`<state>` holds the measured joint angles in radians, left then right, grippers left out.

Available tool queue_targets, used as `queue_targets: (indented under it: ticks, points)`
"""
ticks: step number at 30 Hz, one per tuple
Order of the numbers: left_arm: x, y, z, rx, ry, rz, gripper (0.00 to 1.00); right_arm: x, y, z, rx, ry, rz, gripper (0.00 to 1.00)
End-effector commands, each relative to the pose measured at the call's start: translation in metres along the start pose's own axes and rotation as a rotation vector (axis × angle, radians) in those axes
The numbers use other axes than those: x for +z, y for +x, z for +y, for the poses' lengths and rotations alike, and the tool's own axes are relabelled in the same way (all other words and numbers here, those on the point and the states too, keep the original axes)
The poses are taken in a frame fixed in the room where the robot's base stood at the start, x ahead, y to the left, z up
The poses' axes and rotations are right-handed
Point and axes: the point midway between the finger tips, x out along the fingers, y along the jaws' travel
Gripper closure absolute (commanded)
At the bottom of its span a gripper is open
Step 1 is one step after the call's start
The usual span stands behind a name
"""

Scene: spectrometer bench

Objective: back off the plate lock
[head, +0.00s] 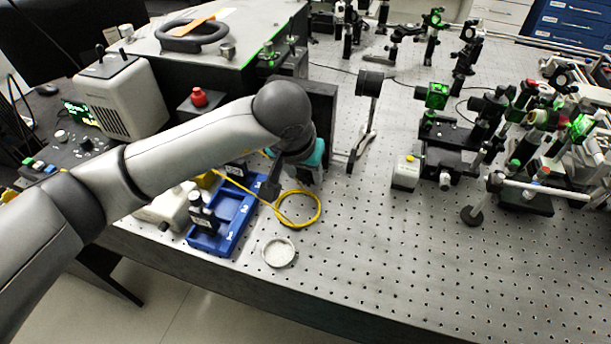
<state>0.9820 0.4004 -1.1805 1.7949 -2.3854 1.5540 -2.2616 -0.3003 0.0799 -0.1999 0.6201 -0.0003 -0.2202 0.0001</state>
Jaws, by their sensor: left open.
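I cannot make out with certainty which part is the plate lock. My left gripper (270,190) is at the end of the arm from the left, pointing down over the blue tray's right side. It is open, and its fingertips are small and dark here. My own wrist and forearm hide part of what lies behind them. A black stage (447,135) with a small metal knob (445,182) stands on the perforated bench (375,265), well to the right of the gripper. My right gripper is not in view.
The blue tray (243,228) holds dark parts, with a yellow cable (318,213) looped beside it. A small round dish (279,252) sits near the bench's front edge. Optics posts crowd the right and back. The front middle of the bench is clear.

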Motion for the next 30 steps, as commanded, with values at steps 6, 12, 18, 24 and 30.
queue_targets:
  ticks: [6, 12, 18, 24, 30]
  points:
    - [-0.001, 0.02, 0.0, 0.001, -0.001, 0.0, 0.5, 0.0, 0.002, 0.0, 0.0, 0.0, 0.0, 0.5]
    - [-0.001, 0.023, 0.0, 0.002, 0.0, 0.002, 0.5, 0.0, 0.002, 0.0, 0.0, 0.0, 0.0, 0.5]
    - [-0.001, 0.023, 0.0, 0.002, 0.0, 0.001, 0.57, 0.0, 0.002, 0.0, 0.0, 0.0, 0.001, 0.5]
    - [-0.001, 0.022, 0.0, 0.001, 0.0, 0.001, 0.8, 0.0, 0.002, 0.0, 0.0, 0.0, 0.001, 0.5]
    - [-0.001, 0.022, 0.0, 0.001, 0.0, 0.001, 1.0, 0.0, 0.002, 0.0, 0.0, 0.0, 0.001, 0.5]
